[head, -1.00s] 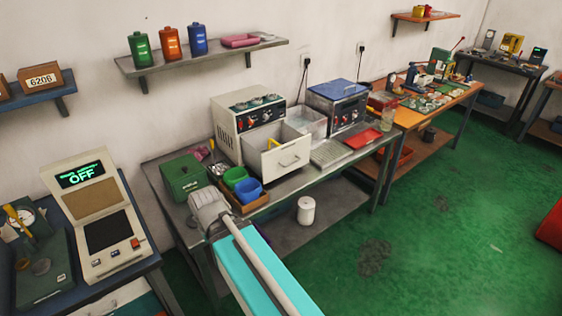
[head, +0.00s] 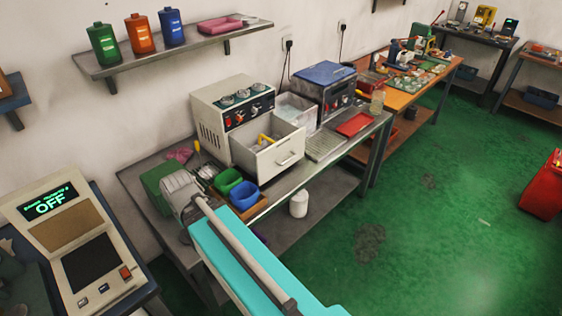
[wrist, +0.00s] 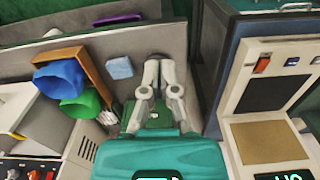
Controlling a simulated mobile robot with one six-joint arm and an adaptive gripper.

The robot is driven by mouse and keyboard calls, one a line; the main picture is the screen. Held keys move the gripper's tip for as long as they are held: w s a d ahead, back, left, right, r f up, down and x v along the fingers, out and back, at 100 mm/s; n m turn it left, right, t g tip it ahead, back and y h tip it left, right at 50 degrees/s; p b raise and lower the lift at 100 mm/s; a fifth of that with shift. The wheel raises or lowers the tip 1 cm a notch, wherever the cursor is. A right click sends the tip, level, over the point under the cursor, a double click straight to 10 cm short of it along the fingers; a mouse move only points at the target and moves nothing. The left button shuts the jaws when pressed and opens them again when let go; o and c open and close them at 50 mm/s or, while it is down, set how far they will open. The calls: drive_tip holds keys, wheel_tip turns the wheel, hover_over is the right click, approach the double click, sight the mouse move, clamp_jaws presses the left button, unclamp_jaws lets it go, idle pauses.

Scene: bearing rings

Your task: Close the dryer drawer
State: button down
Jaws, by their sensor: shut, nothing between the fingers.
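The dryer (head: 212,105) is a cream box with knobs on its front, standing on the grey bench in the head view. Its drawer (head: 270,160) is pulled out towards the front, with a bar handle (head: 290,159) and a yellow item (head: 264,140) inside. In the wrist view, part of the dryer (wrist: 40,168) shows at lower left, and a pale part beside it looks like the drawer. My gripper (wrist: 159,62) is shut and empty, left of the scale-like machine and right of the cups, apart from the drawer. In the head view its fingers are hidden behind my arm.
A green cup (head: 227,181) and a blue cup (head: 245,194) stand in a wooden tray in front of the dryer. A green box (head: 158,185) is behind my arm. A clear bin (head: 297,110) stands right of the dryer.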

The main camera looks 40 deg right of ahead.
drive_tip(key=shift+w+d, duration=0.2)
drive_tip(key=shift+w, duration=0.15)
drive_tip(key=w+d+f+m+t+y+b, duration=0.1)
drive_tip(key=w+d+m, duration=0.3)
drive_tip(key=d+m, duration=0.65)
drive_tip(key=w+d+f+m+t+b, duration=0.15)
drive_tip(key=w+d+m, duration=0.25)
drive_tip(key=d+m, duration=0.7)
drive_tip(key=s+d+m+t+b, duration=0.1)
drive_tip(key=d+m, duration=0.6)
drive_tip(key=d, duration=0.7)
drive_tip(key=s+d+m+t+b, duration=0.1)
drive_tip(key=s+d+m, duration=0.3)
drive_tip(key=d, duration=1)
drive_tip(key=m, duration=0.2)
drive_tip(key=shift+f+m+t+h, duration=0.15)
drive_tip(key=shift+m+t+h, duration=0.15)
drive_tip(key=shift+m+t, duration=0.05)
drive_tip(key=shift+w+f+b, duration=0.15)
drive_tip(key=shift+f+b, duration=0.05)
drive_tip(key=shift+b, duration=0.15)
